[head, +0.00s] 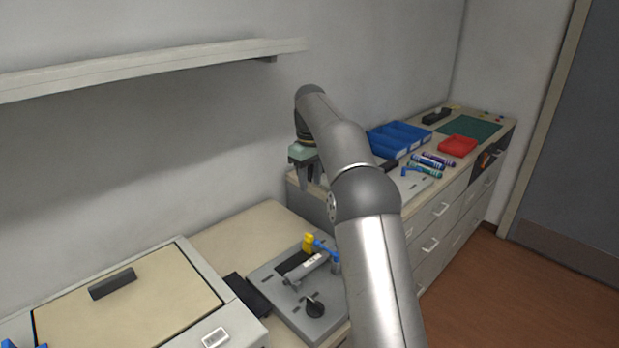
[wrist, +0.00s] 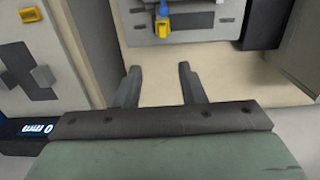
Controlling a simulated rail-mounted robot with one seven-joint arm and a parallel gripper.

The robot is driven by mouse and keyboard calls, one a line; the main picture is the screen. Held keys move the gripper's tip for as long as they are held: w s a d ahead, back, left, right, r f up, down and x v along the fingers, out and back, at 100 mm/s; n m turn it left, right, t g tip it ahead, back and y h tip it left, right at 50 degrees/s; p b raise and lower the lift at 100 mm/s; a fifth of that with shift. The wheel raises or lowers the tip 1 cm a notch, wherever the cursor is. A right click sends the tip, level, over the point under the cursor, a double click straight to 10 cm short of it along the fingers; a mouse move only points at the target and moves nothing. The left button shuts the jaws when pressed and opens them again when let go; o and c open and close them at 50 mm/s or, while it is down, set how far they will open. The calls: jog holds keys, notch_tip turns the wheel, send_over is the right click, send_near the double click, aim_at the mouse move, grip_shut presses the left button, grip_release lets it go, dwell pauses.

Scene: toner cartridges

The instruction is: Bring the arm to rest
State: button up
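My gripper (head: 309,174) hangs from my arm above the bench, near the wall and in front of the drawer cabinet. In the wrist view my gripper (wrist: 158,72) shows its two dark fingers apart, with nothing between them. Below it in the head view is a grey fixture plate (head: 262,281) with a grey cylindrical part (head: 306,269), a yellow block (head: 308,242), a blue lever and a black knob. The plate also shows at the top of the wrist view (wrist: 200,33), beyond the fingertips, with the yellow and blue pieces on it.
A box with a beige lid (head: 150,295) and black handle stands at the left front. A shelf (head: 150,66) runs along the wall. Blue bins (head: 398,138), a red tray (head: 457,146), a green mat (head: 472,127) and several marker-like tubes (head: 432,161) lie on the right cabinet.

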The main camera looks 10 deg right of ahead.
jog(key=s+a+r+m, duration=0.1)
jog(key=s+a, duration=0.1)
jog(key=s, duration=0.7)
jog(key=s+a+r+m, duration=0.1)
jog(key=s+m, duration=0.1)
jog(key=s, duration=0.7)
jog(key=s+f+m, duration=0.1)
jog(key=s+f, duration=0.2)
jog(key=s, duration=0.5)
jog(key=s+f+m, duration=0.1)
jog(key=s+f, duration=0.3)
jog(key=s, duration=0.4)
jog(key=s+a+f+m, duration=0.1)
jog(key=s+f, duration=0.3)
jog(key=s, duration=0.5)
jog(key=shift+t, duration=0.3)
